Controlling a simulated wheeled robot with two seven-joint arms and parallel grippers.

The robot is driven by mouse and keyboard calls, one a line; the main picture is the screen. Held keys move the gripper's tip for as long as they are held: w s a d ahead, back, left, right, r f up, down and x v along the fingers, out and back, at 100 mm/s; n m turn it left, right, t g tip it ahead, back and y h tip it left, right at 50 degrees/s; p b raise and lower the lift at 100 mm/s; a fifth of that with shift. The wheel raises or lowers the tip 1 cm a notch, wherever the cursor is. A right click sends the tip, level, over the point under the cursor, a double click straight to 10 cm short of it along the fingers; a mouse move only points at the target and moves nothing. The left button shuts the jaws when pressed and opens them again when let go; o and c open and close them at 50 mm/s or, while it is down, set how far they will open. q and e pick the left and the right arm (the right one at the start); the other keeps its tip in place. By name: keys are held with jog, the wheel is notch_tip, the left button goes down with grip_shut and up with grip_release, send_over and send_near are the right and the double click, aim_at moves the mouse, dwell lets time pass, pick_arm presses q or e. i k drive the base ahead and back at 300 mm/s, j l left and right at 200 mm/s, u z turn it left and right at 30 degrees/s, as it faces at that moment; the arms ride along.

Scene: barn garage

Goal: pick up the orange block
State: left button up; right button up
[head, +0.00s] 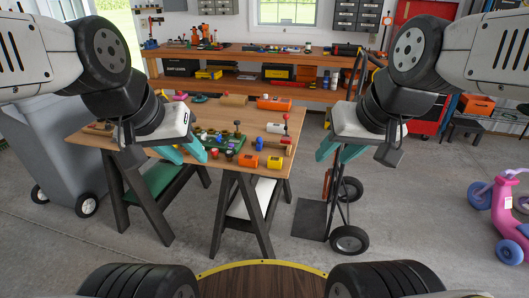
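An orange block (249,160) lies near the front right edge of the wooden table (170,119). A yellow-orange block (275,162) lies just right of it, and a larger orange piece (274,103) lies at the table's back right. My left gripper (183,153) has its teal fingers apart, looks empty, and is over the table's front edge, left of the orange block. My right gripper (339,151) also has its fingers apart and looks empty. It hangs right of the table, beyond the table's right edge.
A green board (212,139) with several small pieces lies left of the orange block. A hand truck (343,200) stands right of the table, and a grey bin (55,150) left. A workbench (235,53) is behind.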

aim_at(245, 160)
jog(key=i+j, duration=0.8)
jog(key=j, duration=0.25)
